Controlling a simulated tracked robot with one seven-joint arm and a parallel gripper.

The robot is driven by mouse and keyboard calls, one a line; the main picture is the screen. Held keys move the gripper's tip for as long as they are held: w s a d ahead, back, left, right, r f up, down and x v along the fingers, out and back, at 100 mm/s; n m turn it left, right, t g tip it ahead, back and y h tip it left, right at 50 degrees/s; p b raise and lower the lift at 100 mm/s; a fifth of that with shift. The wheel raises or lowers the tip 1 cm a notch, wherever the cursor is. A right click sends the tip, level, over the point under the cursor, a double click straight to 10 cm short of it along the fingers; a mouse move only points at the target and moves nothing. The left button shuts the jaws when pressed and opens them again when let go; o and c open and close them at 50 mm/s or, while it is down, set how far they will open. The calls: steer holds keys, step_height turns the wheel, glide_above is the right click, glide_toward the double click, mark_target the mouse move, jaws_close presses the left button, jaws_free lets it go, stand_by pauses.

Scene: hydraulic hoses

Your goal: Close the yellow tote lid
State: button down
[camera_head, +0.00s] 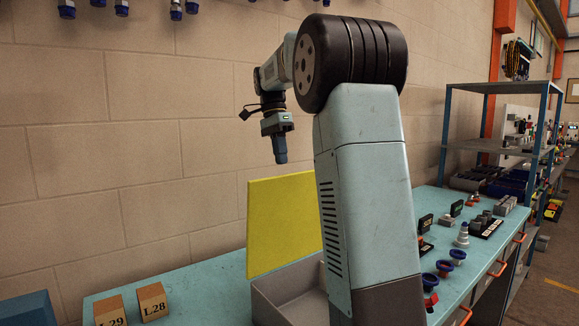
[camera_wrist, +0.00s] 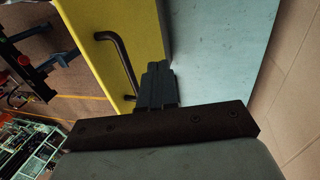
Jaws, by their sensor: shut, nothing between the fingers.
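The yellow tote lid (camera_head: 283,222) stands upright, open, at the back of the grey tote (camera_head: 290,287) on the teal bench. In the wrist view the yellow lid (camera_wrist: 98,18) shows a dark bar handle (camera_wrist: 122,62) on its face. My gripper (camera_head: 281,158) points down, just above the lid's top edge in the head view. Its dark fingers (camera_wrist: 157,82) are shut and empty. In the wrist view they overlap the lid's edge beside the handle's end; I cannot tell whether they touch. My arm hides the tote's right part.
Two labelled boxes, L29 (camera_head: 110,309) and L28 (camera_head: 151,302), stand at the bench's front left. Blue fittings (camera_head: 444,268) and other parts lie right of my arm. A brick wall (camera_head: 120,150) is behind. A shelf (camera_head: 490,150) stands at right.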

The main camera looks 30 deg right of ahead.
steer(key=s+f, duration=0.1)
steer(key=s, duration=0.1)
steer(key=s+f, duration=0.1)
steer(key=s, duration=0.1)
steer(key=shift+d+f, duration=0.3)
steer(key=shift+d, duration=0.1)
steer(key=shift+s+a, duration=0.1)
steer(key=shift+s, duration=0.05)
